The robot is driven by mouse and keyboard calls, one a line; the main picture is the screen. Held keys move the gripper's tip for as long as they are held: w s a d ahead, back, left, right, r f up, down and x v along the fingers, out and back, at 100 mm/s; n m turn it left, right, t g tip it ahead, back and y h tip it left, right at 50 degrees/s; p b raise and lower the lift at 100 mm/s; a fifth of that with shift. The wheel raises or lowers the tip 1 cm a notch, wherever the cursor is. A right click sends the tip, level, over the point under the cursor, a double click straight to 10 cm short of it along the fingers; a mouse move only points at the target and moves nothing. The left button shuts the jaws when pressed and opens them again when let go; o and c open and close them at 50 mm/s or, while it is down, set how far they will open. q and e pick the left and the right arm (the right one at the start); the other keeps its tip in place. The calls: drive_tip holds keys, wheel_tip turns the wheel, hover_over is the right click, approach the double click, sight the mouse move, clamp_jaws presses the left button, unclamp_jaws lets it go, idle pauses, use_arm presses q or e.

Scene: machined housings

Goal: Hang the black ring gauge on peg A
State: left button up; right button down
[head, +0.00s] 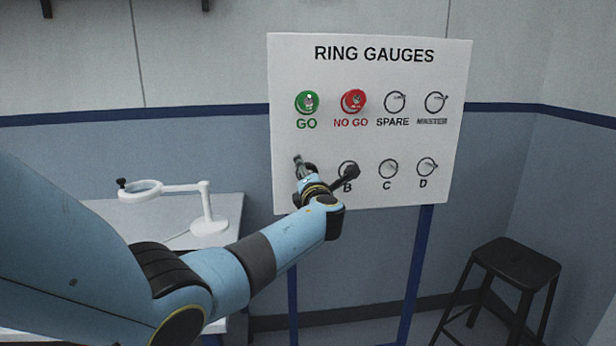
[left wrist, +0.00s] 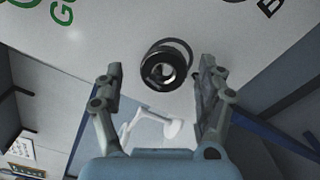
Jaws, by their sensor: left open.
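The black ring gauge (left wrist: 151,72) shows in the left wrist view, close to the white board. It appears to be around a peg, whose round end shows inside it; I cannot tell whether its weight rests on the peg. A dark round outline is on the board behind it. The place lies left of the B label (head: 347,187) and below GO, where peg A would be. My left gripper (head: 303,167) is open, with its fingers on either side of the ring and a gap at each side. In the head view the gripper hides the ring and peg. My right gripper is not in view.
The RING GAUGES board (head: 370,135) also holds a green ring (head: 307,102) at GO and a red ring (head: 353,102) at NO GO. Pegs at SPARE, MASTER, C and D show no coloured ring. A white magnifier lamp (head: 205,215) and a black stool (head: 515,262) stand below.

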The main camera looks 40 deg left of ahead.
use_arm(q)
drive_tip(key=v, duration=1.2)
